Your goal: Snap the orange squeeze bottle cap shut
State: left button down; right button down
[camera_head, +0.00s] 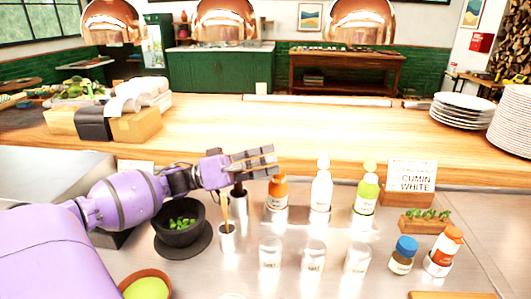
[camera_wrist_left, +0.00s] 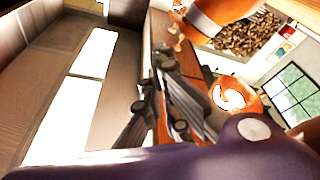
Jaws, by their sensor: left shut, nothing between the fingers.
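An orange squeeze bottle (camera_head: 277,193) stands upright at the left end of a row on the counter. Its top is hidden behind my left fingers, so I cannot tell how its cap sits. My left gripper (camera_head: 272,162) is shut and empty, with its fingertips pointing right at the height of the bottle's top. I cannot tell whether they touch the cap. In the left wrist view the closed fingers (camera_wrist_left: 160,62) show, and the orange shapes near them are too unclear to identify. My right gripper is not in view.
A white bottle (camera_head: 321,190) and a green bottle (camera_head: 367,194) stand right of the orange one. Clear glasses (camera_head: 313,256) stand in front. A dark bowl (camera_head: 180,232) and a metal cup with utensils (camera_head: 228,238) sit below my left wrist. A label card (camera_head: 411,176) stands right.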

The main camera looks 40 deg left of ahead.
pick_arm(q)
jog(key=m, duration=0.1)
jog(key=f+m, duration=0.1)
jog(key=s+m+g+h, duration=0.1)
jog(key=shift+s+d+f+m, duration=0.1)
jog(key=shift+d+f+m, duration=0.2)
jog(key=shift+f, duration=0.05)
jog(key=shift+f, duration=0.15)
dwell(0.4)
notch_tip(320, 180, up, 10)
dwell(0.5)
